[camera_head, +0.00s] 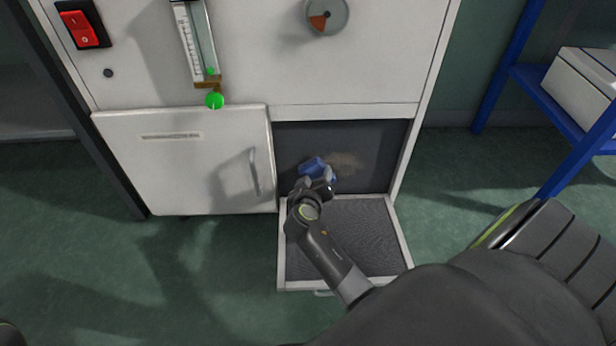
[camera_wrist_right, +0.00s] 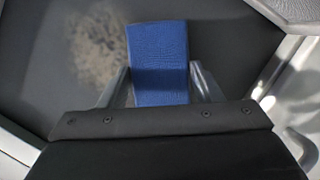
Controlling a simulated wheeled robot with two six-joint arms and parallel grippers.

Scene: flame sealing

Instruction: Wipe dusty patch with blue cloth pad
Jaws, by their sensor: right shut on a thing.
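The blue cloth pad (camera_head: 312,166) is at the mouth of the open compartment in the cabinet. It also shows in the right wrist view (camera_wrist_right: 158,62), between the two fingers. My right gripper (camera_head: 318,182) is shut on the pad. The dusty patch (camera_head: 345,162) is a tan smudge on the dark back panel, just right of the pad in the head view. In the right wrist view the patch (camera_wrist_right: 98,45) lies to the left of the pad. I cannot tell whether the pad touches the panel. My left gripper is not in view.
A lowered door or tray with a dark mesh inside (camera_head: 375,235) lies below the compartment. A closed white door (camera_head: 190,165) is to its left. Above are a flow tube (camera_head: 195,40), a round gauge (camera_head: 327,15) and a red switch (camera_head: 82,28). A blue rack (camera_head: 545,95) stands right.

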